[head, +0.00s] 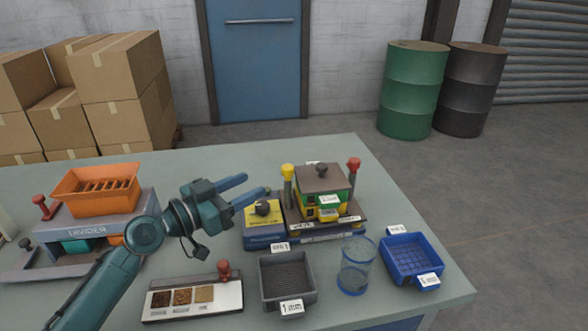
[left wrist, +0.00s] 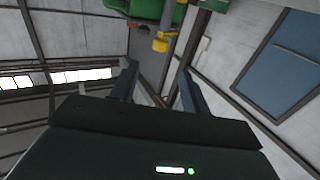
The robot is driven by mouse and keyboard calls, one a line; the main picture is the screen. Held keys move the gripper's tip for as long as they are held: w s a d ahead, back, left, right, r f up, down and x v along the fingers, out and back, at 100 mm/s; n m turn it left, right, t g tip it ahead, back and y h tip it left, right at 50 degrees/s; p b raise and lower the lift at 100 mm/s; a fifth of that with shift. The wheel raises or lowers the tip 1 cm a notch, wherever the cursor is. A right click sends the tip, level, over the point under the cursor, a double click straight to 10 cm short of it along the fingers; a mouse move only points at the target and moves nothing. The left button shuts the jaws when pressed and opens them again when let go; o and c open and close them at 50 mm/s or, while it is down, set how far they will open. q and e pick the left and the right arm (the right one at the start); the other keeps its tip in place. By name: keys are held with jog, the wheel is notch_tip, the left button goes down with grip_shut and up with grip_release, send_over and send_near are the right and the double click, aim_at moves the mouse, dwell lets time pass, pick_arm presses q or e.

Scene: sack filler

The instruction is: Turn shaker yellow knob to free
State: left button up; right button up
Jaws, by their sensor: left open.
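The shaker (head: 320,215) stands on the table with a brown-topped stack of green and yellow parts between two posts. Its yellow knob (head: 288,171) tops the left post; a red knob (head: 354,163) tops the right one. My left gripper (head: 258,185) is open and empty, to the left of the yellow post, fingers pointing at it. In the left wrist view a yellow knob-like part (left wrist: 160,42) shows beyond the open fingers (left wrist: 158,82), apart from them. I cannot read the knob's setting. My right gripper is out of view.
A yellow-topped blue box (head: 263,236) with a black dial stands close below my left gripper. In front are a grey sieve tray (head: 267,293), a clear beaker (head: 355,268) and a blue sieve tray (head: 389,262). An orange-topped divider (head: 95,188) stands at left.

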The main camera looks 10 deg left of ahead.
aim_at(291, 165)
pick_arm(q)
jog(key=p+x, duration=0.3)
jog(key=x, duration=1)
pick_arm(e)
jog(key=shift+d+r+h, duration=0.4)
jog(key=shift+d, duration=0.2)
pick_arm(q)
jog(key=shift+c, duration=0.3)
jog(key=c, duration=0.9)
jog(key=n+t+y+p, duration=0.1)
jog(key=y+p, duration=0.1)
jog(key=p, duration=0.1)
jog(key=n+t+y+p, duration=0.1)
jog(key=n+y+p, duration=0.1)
jog(key=p, duration=0.1)
jog(key=shift+w+a+r, duration=0.1)
jog(key=shift+a, duration=0.1)
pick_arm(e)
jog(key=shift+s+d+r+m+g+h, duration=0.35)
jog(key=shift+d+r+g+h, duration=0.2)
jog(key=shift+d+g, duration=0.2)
